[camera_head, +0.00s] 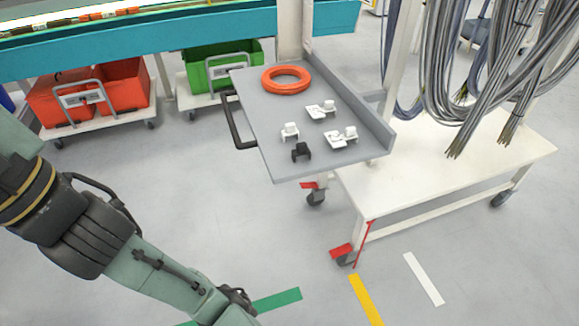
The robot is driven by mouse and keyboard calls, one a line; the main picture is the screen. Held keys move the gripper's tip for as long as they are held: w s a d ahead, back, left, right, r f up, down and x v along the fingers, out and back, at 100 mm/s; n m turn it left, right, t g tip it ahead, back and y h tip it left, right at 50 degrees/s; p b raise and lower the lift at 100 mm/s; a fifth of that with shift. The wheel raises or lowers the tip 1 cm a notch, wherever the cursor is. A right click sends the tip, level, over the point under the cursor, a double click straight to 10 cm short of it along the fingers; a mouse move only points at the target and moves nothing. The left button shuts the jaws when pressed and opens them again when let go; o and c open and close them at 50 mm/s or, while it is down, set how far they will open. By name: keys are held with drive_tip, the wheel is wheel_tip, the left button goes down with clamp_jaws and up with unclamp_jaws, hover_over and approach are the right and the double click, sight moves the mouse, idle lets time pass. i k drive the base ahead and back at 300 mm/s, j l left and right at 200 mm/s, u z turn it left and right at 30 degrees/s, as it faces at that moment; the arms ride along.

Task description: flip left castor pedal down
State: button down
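The white cart (440,178) has castors with red pedals on its near side. The left castor (316,198) carries a red pedal (308,185) that sticks out to the left, just below the tray's front edge. A second red pedal (341,250) sits at the nearer castor (347,260), beside a thin red bar (364,244). The tilt of each pedal is hard to tell. My gripper (238,298) is low at the bottom of the view, left of both pedals and apart from them. Its fingers are small and dark, so their opening is unclear.
A grey tray (262,135) with a black handle (236,122) overhangs the left castor. It holds an orange ring (286,79) and several small fittings. Grey cables (465,75) hang over the cart. Red crates (122,86) and a green crate (220,62) stand behind. Floor left of the pedals is clear.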

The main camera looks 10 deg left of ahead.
sight(305, 185)
drive_tip(key=i+j+u, duration=0.1)
drive_tip(key=i+j, duration=0.45)
drive_tip(key=i, duration=0.3)
drive_tip(key=i+j+u, duration=0.15)
drive_tip(key=i+j, duration=0.15)
drive_tip(key=i, duration=0.1)
